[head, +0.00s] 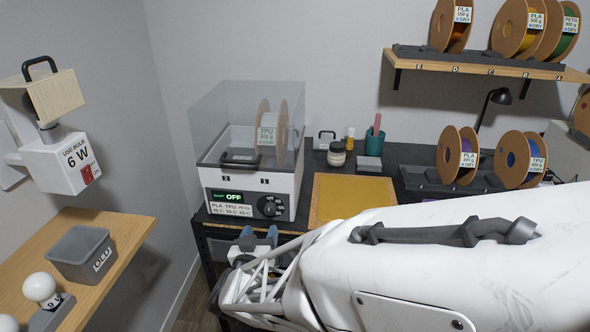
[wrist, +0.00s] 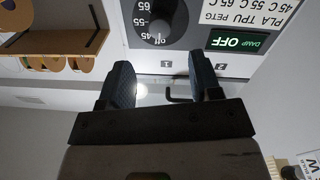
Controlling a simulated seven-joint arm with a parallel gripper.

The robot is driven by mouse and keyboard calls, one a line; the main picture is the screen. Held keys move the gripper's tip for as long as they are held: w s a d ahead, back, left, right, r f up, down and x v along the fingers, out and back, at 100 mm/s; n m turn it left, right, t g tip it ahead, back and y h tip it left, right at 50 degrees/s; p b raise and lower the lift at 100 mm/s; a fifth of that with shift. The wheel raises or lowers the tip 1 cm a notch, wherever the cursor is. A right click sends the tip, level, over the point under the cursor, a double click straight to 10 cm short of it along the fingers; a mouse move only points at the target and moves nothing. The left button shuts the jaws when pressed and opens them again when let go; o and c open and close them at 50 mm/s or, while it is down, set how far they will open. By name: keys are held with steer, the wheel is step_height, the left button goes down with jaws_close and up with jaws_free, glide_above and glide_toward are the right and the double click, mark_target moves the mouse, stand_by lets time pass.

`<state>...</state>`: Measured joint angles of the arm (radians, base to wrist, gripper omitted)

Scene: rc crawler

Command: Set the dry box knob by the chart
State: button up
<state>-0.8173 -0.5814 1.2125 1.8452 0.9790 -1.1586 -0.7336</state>
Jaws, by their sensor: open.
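The dry box (head: 250,188) is a white unit with a clear lid, standing at the table's left end. A cardboard spool (head: 266,135) labelled TPU is inside. Its front has a round black knob (head: 271,206) with marks off, 45, 55 and 65; the knob also shows in the wrist view (wrist: 157,16). The display (head: 228,197) reads OFF, with DAMP beside it in the wrist view. The chart (head: 231,210) lists PLA 45 C, TPU 55 C, PETG 65 C. My gripper (head: 259,233) is open and empty, in front of the box and below the knob, apart from it.
A yellow mat (head: 350,198), a jar (head: 336,154) and a teal cup (head: 374,139) are on the table right of the box. Spools stand on the shelf (head: 480,66) and on a dark rack. A wooden surface (head: 130,232) with a grey bin (head: 82,253) is at left.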

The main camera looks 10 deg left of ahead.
mark_target(269, 212)
steer(key=shift+w, duration=0.15)
steer(key=shift+w+d, duration=0.2)
steer(key=shift+w, duration=3.55)
steer(key=c, duration=0.9)
steer(key=shift+c, duration=0.2)
